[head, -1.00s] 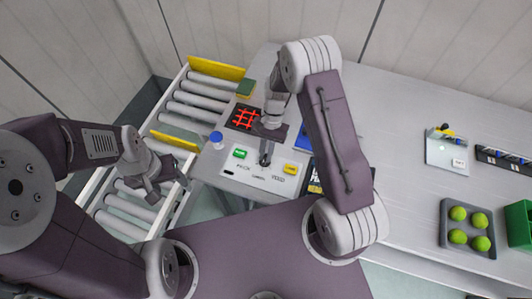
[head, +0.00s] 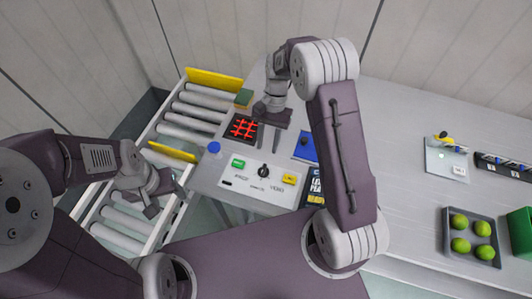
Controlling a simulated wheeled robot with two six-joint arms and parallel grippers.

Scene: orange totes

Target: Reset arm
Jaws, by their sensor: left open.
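My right gripper (head: 268,140) hangs over the back part of a grey control panel (head: 225,182), close to a black square with a red grid. Its two fingers are apart with nothing between them. A black knob (head: 263,171) on the panel stands clear in front of it. My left gripper (head: 164,201) is open and empty at the left, over the roller conveyor beside the panel. No object is held by either gripper.
The panel bears a green button (head: 238,163), a yellow button (head: 289,179) and the red grid (head: 243,127). A blue cap (head: 214,147) stands at its left edge. The roller conveyor (head: 184,120) lies left. A tray (head: 470,261) with green balls is at right.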

